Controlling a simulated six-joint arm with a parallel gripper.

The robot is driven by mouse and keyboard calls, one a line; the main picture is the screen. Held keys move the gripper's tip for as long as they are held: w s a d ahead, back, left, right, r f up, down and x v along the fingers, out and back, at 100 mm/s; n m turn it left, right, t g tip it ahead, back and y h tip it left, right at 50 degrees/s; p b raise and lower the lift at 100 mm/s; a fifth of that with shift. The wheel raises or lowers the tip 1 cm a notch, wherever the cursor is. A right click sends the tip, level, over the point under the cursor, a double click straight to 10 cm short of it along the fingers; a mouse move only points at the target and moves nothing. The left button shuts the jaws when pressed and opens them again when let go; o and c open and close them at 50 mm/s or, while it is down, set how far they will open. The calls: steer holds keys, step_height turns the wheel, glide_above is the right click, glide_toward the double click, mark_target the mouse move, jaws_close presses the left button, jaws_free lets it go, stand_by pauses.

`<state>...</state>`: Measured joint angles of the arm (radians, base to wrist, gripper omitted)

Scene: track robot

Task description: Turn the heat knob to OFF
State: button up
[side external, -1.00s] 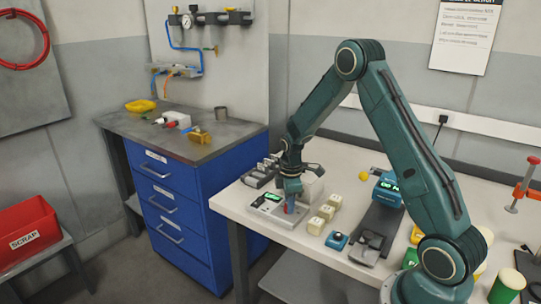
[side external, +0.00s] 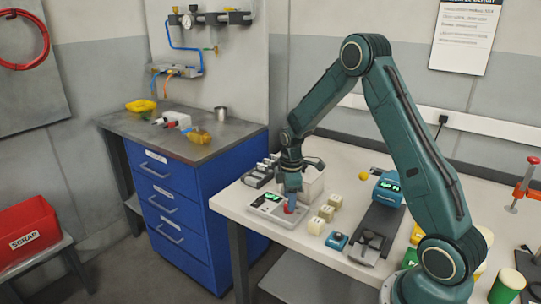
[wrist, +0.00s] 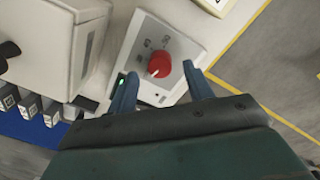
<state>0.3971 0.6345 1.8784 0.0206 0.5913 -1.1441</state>
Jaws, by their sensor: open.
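The red heat knob (wrist: 160,64) sits on a pale control box (wrist: 185,50) in the wrist view. A small white mark shows on the knob's near side. Dark lettering lies on the plate beyond it, too small to read. My gripper (wrist: 160,74) is open, with one blue finger on each side of the knob and visible gaps between. In the side view my gripper (side external: 291,198) points down over the box (side external: 262,207), close above the red knob (side external: 289,209). Whether the fingertips reach down beside the knob cannot be told.
A white block-shaped unit (side external: 312,184) stands right behind my gripper. A row of grey units (side external: 258,174) is at the left, and cream blocks (side external: 325,213) are at the right. The bench's front edge is close to the box.

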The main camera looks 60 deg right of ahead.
step_height(320, 180, up, 12)
steer(key=shift+s+a, duration=0.15)
steer(key=shift+a, duration=0.05)
stand_by(0.6)
steer(key=s+a+r+m+t, duration=0.3)
steer(key=s+a+r+m, duration=0.1)
steer(key=s+a+r, duration=0.65)
steer(key=s+a+r+m+t, duration=0.1)
steer(key=s+a+m, duration=0.3)
steer(key=s, duration=0.9)
steer(key=a+t, duration=0.1)
steer(key=a, duration=0.2)
steer(key=shift+s+r, duration=0.15)
steer(key=shift+r, duration=0.2)
